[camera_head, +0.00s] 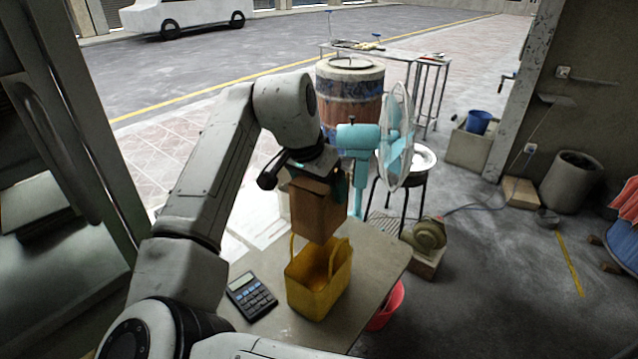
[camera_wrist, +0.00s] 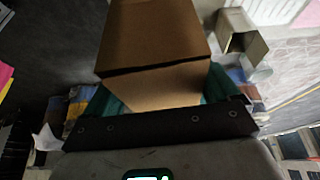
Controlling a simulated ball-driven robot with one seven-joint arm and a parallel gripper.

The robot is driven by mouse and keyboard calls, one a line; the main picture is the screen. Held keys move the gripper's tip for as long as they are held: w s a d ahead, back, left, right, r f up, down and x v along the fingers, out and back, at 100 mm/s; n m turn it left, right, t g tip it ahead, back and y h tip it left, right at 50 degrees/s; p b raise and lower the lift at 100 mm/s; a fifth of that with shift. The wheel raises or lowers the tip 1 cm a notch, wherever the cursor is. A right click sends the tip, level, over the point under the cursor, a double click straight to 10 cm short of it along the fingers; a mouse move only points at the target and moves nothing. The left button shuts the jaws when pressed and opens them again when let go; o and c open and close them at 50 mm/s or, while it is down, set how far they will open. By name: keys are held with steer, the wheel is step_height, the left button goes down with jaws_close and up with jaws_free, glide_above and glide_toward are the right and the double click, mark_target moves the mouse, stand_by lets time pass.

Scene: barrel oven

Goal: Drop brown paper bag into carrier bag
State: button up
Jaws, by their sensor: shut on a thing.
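The brown paper bag (camera_head: 316,212) hangs upright below my gripper (camera_head: 322,176), directly over the carrier bag. My gripper is shut on the top of the paper bag; its fingertips are mostly hidden. The yellow carrier bag (camera_head: 318,297) stands on the table with its handles up and its top open. The paper bag's lower end is at about the height of the handles; whether it touches them I cannot tell. In the wrist view the brown paper bag (camera_wrist: 155,45) fills the upper middle, between the teal fingers of my gripper (camera_wrist: 165,95).
A calculator (camera_head: 251,295) lies on the table (camera_head: 372,257) left of the carrier bag. A teal fan (camera_head: 392,135) stands behind, near a barrel oven (camera_head: 348,95). A red bucket (camera_head: 387,305) is beside the table's right edge.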

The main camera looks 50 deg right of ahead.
mark_target(307, 187)
steer(key=shift+f+b, duration=1.85)
steer(key=shift+f, duration=2.35)
steer(key=o, duration=1)
steer(key=v, duration=1)
steer(key=shift+a+r, duration=0.15)
steer(key=shift+r, duration=0.2)
